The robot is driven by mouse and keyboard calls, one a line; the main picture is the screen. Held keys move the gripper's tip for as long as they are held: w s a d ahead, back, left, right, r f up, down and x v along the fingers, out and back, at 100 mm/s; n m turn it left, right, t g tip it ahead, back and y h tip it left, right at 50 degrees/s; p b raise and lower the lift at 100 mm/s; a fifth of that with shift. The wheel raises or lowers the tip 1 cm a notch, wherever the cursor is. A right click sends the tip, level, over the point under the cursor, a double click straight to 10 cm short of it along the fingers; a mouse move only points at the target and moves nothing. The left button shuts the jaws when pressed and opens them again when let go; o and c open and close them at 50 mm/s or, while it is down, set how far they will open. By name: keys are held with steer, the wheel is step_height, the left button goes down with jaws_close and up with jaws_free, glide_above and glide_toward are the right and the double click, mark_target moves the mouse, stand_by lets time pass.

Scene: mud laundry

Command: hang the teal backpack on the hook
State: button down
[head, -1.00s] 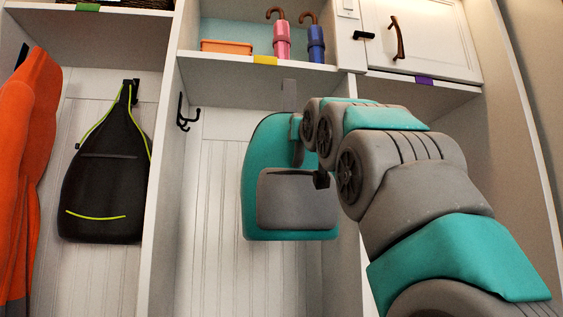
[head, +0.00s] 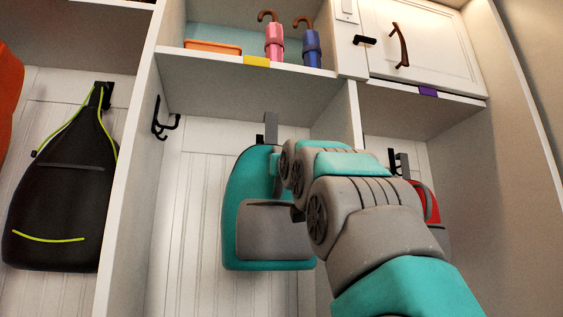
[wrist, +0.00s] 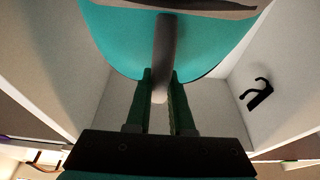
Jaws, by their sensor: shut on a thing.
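The teal backpack (head: 235,225) with a grey front pocket hangs upright in the air in the middle cubby. Its grey top loop (head: 270,128) sticks up above it. In the wrist view, my gripper (wrist: 161,78) is shut on this loop (wrist: 163,45), with the teal body (wrist: 120,40) beyond the fingers. The hook also shows at right in the wrist view (wrist: 258,94).
A shelf (head: 240,88) above the cubby holds an orange tray (head: 213,47), a pink umbrella (head: 275,42) and a blue umbrella (head: 311,48). A black backpack (head: 62,200) hangs in the left cubby. A red bag (head: 432,205) hangs in the right cubby, partly behind my arm.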

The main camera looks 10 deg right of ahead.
steer(key=shift+w+r+p, duration=0.2)
steer(key=shift+w+p, duration=2.25)
steer(key=shift+w, duration=2.25)
steer(key=shift+w+f, duration=0.15)
steer(key=shift+w, duration=0.55)
steer(key=shift+w+d+r, duration=0.2)
steer(key=shift+w+d, duration=0.05)
steer(key=shift+w, duration=0.3)
steer(key=shift+w+a+f, duration=0.15)
steer(key=shift+w+a, duration=0.05)
steer(key=shift+w, duration=0.25)
steer(key=shift+f+b, duration=0.75)
steer(key=shift+b, duration=0.2)
steer(key=shift+f+b, duration=0.3)
